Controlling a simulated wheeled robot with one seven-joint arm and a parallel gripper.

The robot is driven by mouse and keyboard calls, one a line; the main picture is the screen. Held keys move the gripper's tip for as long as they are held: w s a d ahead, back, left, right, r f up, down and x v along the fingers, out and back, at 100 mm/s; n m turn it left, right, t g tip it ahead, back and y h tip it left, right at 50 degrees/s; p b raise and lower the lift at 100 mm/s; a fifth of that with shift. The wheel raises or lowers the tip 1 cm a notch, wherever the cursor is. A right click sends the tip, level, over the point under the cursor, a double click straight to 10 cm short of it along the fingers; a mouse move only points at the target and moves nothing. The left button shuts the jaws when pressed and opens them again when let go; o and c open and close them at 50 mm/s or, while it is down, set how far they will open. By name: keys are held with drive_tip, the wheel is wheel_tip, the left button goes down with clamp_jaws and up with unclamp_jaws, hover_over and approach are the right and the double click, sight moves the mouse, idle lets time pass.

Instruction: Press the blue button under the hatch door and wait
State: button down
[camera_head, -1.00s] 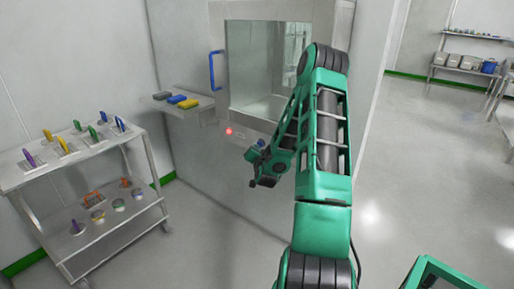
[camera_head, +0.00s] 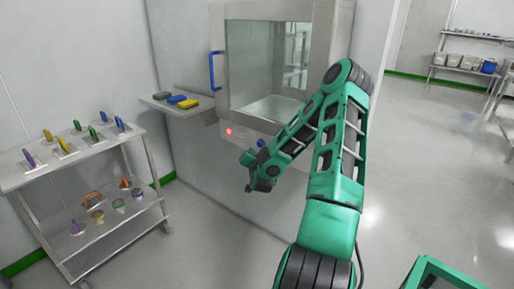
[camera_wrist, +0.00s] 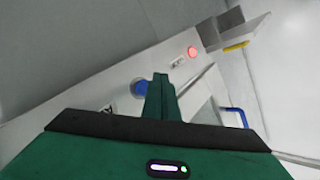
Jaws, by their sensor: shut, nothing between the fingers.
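The hatch door (camera_head: 268,62) is a shut glass panel in a grey metal frame, with a blue handle (camera_head: 212,70) on its left. The blue button (camera_head: 261,143) sits on the panel below the door, partly hidden by my arm in the head view. It also shows as a round blue disc (camera_wrist: 138,87) in the wrist view, just left of my fingers. My gripper (camera_head: 247,157) is shut and empty, close to the panel below the button. Its fingertips (camera_wrist: 160,77) overlap the button's right side in the picture; contact cannot be told.
A red light (camera_head: 228,131) glows on the panel left of the button. A small shelf (camera_head: 195,108) with blue and yellow blocks juts out left of the hatch. A two-level trolley (camera_head: 90,160) with several tools stands at the left.

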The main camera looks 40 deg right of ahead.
drive_tip(key=shift+s+a+r, duration=0.15)
drive_tip(key=shift+a, duration=0.45)
drive_tip(key=shift+s+a+r, duration=0.1)
drive_tip(key=shift+a, duration=0.5)
idle(0.5)
